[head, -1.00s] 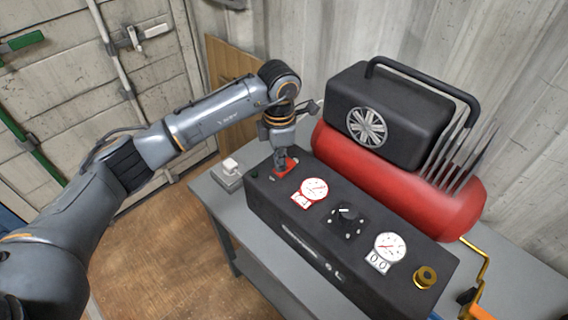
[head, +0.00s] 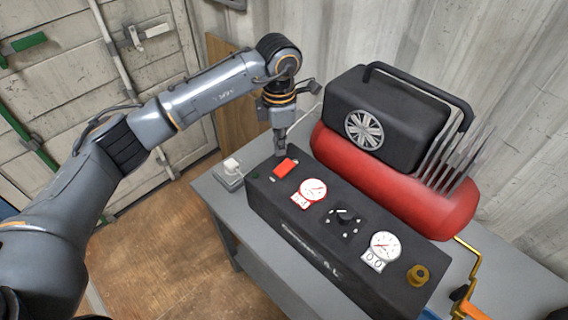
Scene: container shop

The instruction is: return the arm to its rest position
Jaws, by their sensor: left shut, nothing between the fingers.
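My left arm reaches in from the left. Its gripper (head: 281,148) is shut and empty, pointing down just above and behind the red switch (head: 286,168) at the left end of the black control panel (head: 300,232). The switch is now fully visible; I cannot tell whether the fingertips touch the panel. My right gripper is not in view.
The panel carries two white gauges, a dark knob (head: 345,217) and a brass fitting (head: 418,275). Behind it stands a red tank (head: 400,182) with a black motor housing (head: 385,115). A grey table (head: 222,200) holds them, with a small switch box (head: 231,174) at its left. Corrugated walls stand behind.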

